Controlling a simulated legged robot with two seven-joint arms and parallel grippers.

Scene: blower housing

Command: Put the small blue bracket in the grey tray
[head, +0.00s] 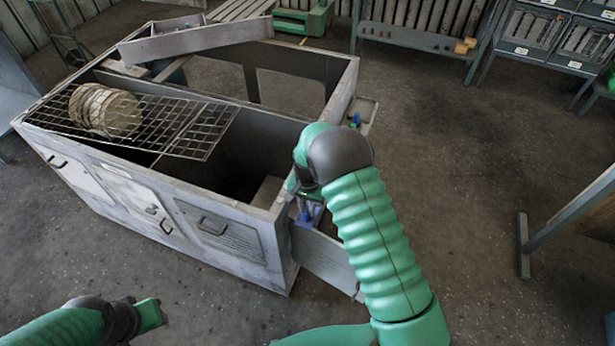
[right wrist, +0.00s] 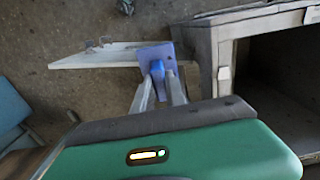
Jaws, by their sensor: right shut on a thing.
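The small blue bracket (right wrist: 152,54) is between the two fingertips of my right gripper (right wrist: 163,82) in the right wrist view. The gripper is shut on it. In the head view the bracket (head: 316,214) shows partly below my right gripper (head: 307,204), beside the near right corner of the housing; my arm hides part of it. A small grey tray (head: 372,109) sits at the housing's right side, farther back, with small blue and green items at it; my arm is in front of its near end. My left gripper (head: 149,314) is at the lower left, its fingers not clear.
The grey blower housing (head: 180,222) is open on top, with a wire grid (head: 185,130) and a round pale part (head: 105,110). A pale panel (head: 322,258) sticks out near its right corner. Storage bins (head: 545,35) stand at the back right.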

